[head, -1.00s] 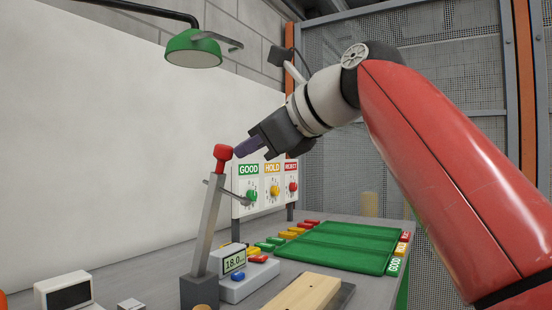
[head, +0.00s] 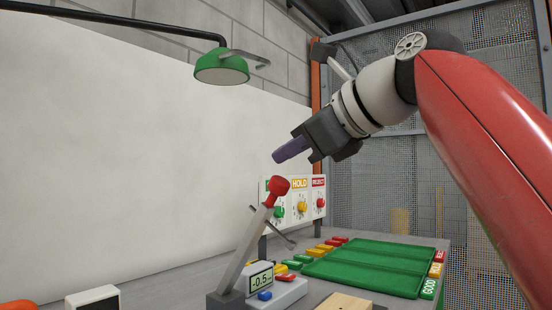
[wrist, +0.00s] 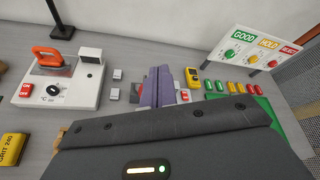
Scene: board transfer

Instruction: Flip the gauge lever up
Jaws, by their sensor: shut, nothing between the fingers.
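The gauge lever is a grey bar with a red knob (head: 278,187) on top. In the head view it leans up and to the right from its dark base (head: 226,300). The gauge display (head: 261,280) beside it reads -0.5. My gripper (head: 277,157) has purple fingers, shut and empty, just above the knob with a gap between them in the picture. The fingers also show in the wrist view (wrist: 157,87). I cannot make out the lever in the wrist view.
Green trays (head: 370,262) lie to the right of the gauge. A GOOD/HOLD/REJECT panel (head: 300,200) stands behind. A green lamp (head: 221,69) hangs above. A wooden board (head: 346,303) lies in front. A white unit with an orange handle (wrist: 47,56) is in the wrist view.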

